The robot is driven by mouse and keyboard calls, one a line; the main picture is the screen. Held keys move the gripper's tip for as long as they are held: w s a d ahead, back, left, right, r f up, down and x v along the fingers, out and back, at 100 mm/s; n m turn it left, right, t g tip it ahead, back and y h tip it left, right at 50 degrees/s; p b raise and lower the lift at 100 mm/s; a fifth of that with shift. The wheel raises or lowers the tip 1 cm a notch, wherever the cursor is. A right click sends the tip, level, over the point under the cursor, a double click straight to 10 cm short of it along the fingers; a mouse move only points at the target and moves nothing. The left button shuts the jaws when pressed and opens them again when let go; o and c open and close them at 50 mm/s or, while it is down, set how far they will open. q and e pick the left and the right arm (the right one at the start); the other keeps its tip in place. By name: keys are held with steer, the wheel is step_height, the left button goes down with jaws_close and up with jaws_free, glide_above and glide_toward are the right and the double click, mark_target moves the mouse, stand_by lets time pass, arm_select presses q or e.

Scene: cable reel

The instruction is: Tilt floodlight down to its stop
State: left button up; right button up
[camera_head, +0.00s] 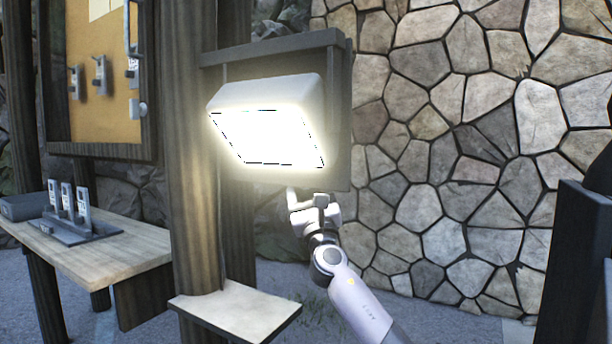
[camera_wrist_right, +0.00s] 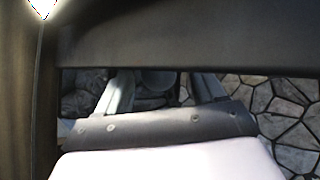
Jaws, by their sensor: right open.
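The floodlight (camera_head: 266,92) is a pale box on a dark board, with a brightly lit face tilted forward and downward. Its glow also shows at the top left corner of the right wrist view (camera_wrist_right: 42,6). My right gripper (camera_head: 308,198) is just below the floodlight and the lower part of the board, pointing up, open and empty. Whether it touches the floodlight cannot be told, but a gap seems to show. In the right wrist view its two fingers (camera_wrist_right: 162,90) stand apart, with a dark bar across above them. My left gripper is not in view.
A thick wooden post (camera_head: 195,200) stands left of the floodlight, with a small pale shelf (camera_head: 236,312) low in front. A wooden bench (camera_head: 95,250) holding a small rack is at left, under a board with hooks (camera_head: 100,75). A stone wall (camera_head: 470,150) is behind at right.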

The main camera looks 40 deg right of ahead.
steer(key=shift+v, duration=1.3)
